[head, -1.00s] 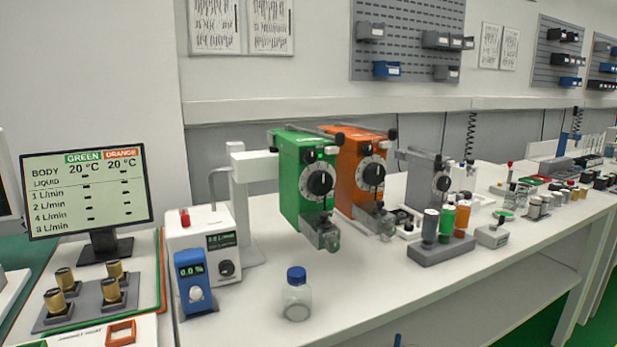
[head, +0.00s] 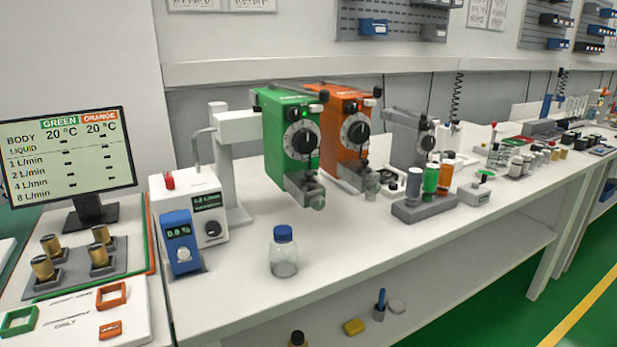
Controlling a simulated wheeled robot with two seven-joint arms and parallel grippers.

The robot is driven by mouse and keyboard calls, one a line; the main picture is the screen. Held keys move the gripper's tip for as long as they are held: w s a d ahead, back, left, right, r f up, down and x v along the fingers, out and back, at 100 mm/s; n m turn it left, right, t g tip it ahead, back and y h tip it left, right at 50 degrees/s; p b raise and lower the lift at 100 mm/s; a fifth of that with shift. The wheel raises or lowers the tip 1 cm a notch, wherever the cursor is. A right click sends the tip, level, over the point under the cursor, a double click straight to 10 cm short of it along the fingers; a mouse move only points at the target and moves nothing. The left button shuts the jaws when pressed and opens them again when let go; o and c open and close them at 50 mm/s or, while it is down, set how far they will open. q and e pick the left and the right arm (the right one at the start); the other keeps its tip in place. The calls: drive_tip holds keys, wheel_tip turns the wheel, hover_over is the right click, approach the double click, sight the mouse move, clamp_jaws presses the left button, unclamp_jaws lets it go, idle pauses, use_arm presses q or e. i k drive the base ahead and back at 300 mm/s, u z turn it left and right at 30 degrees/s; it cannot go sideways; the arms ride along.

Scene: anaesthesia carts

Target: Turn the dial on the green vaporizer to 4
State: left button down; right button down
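The green vaporizer (head: 277,137) is mounted on a white stand above the bench. Its black dial (head: 301,140) has a pale scale ring and faces front right; the numbers are too small to read. An orange vaporizer (head: 331,132) with a similar dial stands just behind and to the right of it. Neither of my grippers shows in the head view.
A blue-capped bottle (head: 284,252) stands on the white bench in front of the green vaporizer. A blue meter (head: 181,243) and a white box (head: 207,200) stand left. A monitor (head: 65,156) is far left.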

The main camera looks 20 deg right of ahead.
sight(305, 141)
drive_tip(key=k, duration=0.5)
drive_tip(key=z, duration=1.4)
drive_tip(key=i, duration=0.85)
drive_tip(key=u, duration=1.9)
